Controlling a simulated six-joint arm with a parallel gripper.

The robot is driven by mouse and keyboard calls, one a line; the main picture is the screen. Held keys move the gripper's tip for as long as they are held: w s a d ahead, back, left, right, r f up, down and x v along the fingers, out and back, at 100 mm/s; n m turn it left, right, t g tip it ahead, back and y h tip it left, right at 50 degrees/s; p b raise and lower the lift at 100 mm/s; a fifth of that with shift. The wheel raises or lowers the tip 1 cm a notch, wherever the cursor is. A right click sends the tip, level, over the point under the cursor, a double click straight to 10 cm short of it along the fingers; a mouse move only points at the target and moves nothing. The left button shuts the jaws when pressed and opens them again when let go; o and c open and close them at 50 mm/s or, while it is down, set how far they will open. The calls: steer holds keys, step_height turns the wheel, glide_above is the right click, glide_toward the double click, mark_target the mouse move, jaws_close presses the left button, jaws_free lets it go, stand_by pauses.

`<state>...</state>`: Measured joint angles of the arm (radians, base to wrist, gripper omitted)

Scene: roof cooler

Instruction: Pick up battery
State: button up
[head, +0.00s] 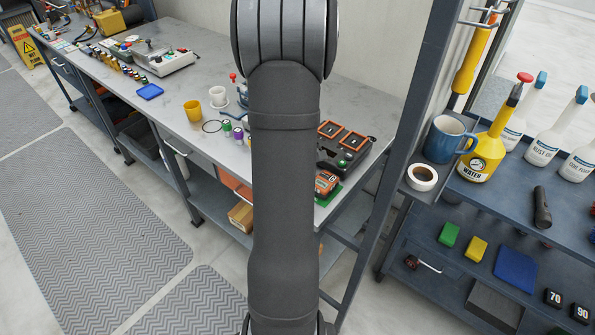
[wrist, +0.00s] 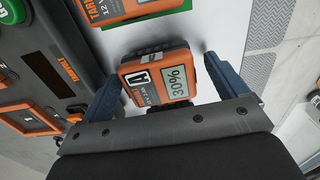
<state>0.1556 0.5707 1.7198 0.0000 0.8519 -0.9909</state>
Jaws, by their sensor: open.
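In the wrist view, an orange and black battery (wrist: 145,82) with a grey display reading 30% lies between the two fingers of my gripper (wrist: 159,68). My gripper is open. The left finger is close to the battery's left side, and a wider gap shows on the right. I cannot tell whether either finger touches it. A second orange unit (wrist: 108,10) lies on a green pad (wrist: 150,14) beyond it. In the head view, an orange unit (head: 327,183) shows on the green pad. My arm hides the bench beside it, and my gripper does not show there.
A dark charger station (head: 352,158) with orange-framed bays stands on the bench (head: 188,92); in the wrist view, it is close at left (wrist: 62,62). Cups, including a yellow one (head: 193,110), stand farther left. A dark rack (head: 440,195) with bottles is at right.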

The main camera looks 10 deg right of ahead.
steer(key=c, duration=1.3)
steer(key=shift+r, duration=0.1)
